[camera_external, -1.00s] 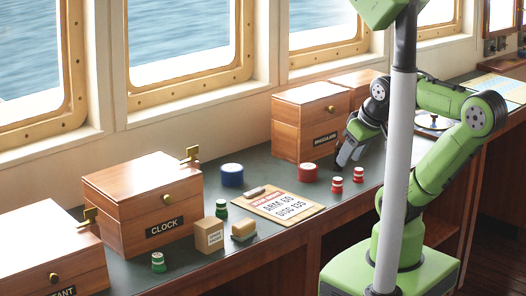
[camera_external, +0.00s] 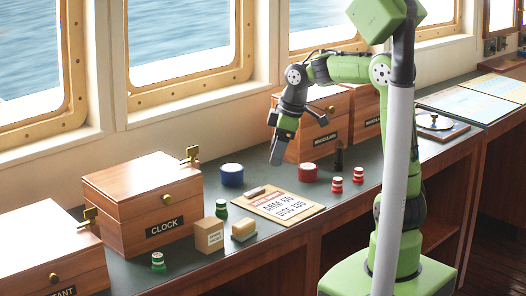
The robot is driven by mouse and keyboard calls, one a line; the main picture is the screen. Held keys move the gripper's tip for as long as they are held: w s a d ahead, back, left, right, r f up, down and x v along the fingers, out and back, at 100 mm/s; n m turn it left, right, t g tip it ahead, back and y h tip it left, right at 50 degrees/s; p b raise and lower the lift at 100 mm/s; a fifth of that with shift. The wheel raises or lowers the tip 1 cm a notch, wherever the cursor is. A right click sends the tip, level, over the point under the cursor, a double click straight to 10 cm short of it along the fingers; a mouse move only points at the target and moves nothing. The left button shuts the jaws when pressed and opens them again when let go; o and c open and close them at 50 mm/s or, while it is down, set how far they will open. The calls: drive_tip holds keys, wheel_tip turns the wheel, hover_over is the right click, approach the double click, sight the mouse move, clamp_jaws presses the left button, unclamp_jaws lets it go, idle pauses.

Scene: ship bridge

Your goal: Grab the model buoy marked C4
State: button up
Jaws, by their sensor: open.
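Several small model buoys stand on the dark green counter top (camera_external: 285,222). Two are red with white bands, a left red buoy (camera_external: 337,185) and a right red buoy (camera_external: 358,175), in front of the binoculars box. Two are green with white bands, one green buoy (camera_external: 221,208) by the clock box and another green buoy (camera_external: 158,262) near the front edge. I cannot read C4 or any other mark on them. My gripper (camera_external: 278,150) is open and empty, pointing down above the counter, behind the clipboard and left of the red buoys.
A clipboard (camera_external: 283,207) lies mid-counter. The wooden clock box (camera_external: 145,200) and binoculars box (camera_external: 325,143) stand along the window wall.

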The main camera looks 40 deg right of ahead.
sight(222, 202)
drive_tip(key=w+f+n+y+b, duration=0.1)
drive_tip(key=w+f+n+y, duration=0.35)
drive_tip(key=w, duration=0.65)
drive_tip(key=shift+g, duration=0.3)
drive_tip(key=b+x, duration=0.1)
drive_tip(key=x, duration=0.4)
drive_tip(key=b+x, duration=0.2)
drive_tip(key=x, duration=0.3)
drive_tip(key=b+x, duration=0.1)
drive_tip(key=x, duration=0.4)
drive_tip(key=shift+d+f, duration=0.15)
drive_tip(key=shift+f, duration=0.3)
drive_tip(key=shift+s+r, duration=0.1)
drive_tip(key=shift+c, duration=0.9)
drive_tip(key=c, duration=0.9)
